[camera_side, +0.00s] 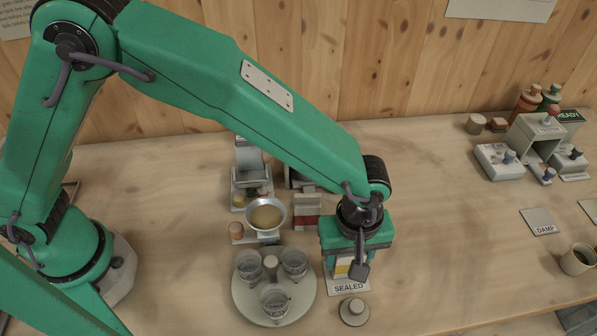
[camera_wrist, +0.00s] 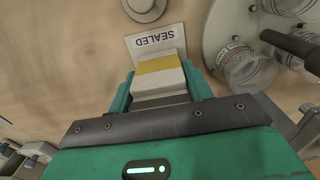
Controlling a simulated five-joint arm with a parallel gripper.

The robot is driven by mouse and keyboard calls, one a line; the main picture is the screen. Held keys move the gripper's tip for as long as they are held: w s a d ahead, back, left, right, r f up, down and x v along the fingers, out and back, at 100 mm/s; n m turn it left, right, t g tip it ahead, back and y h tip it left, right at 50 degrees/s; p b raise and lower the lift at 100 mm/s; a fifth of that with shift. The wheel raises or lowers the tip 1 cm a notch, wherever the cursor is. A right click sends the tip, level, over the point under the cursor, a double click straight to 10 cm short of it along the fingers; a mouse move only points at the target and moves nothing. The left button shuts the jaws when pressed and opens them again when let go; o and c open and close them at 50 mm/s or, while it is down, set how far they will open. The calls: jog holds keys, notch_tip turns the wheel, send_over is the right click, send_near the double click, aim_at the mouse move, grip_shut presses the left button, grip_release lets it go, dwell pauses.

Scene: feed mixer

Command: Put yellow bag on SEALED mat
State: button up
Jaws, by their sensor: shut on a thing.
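The yellow bag (camera_side: 342,266) is a small white packet with a yellow band. It also shows in the wrist view (camera_wrist: 160,76). My gripper (camera_side: 347,264) is shut on the bag, with one green finger on each side in the wrist view (camera_wrist: 158,92). The SEALED mat (camera_side: 349,288) is a white labelled card directly below the bag; its label edge shows in the wrist view (camera_wrist: 155,41). The bag covers the rest of the mat. I cannot tell whether the bag's underside touches the mat.
A round turntable (camera_side: 248,305) with several clear jars stands left of the mat. A small round knob-topped disc (camera_side: 353,311) sits just in front of it. A red and white packet (camera_side: 306,214) and a metal bowl (camera_side: 266,216) stand behind. The DAMP mat (camera_side: 540,221) lies bare at right.

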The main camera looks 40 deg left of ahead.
dwell(0.3)
jog(key=o, duration=1.1)
jog(key=shift+f, duration=0.15)
notch_tip(320, 180, up, 12)
jog(key=shift+r, duration=0.15)
dwell(0.4)
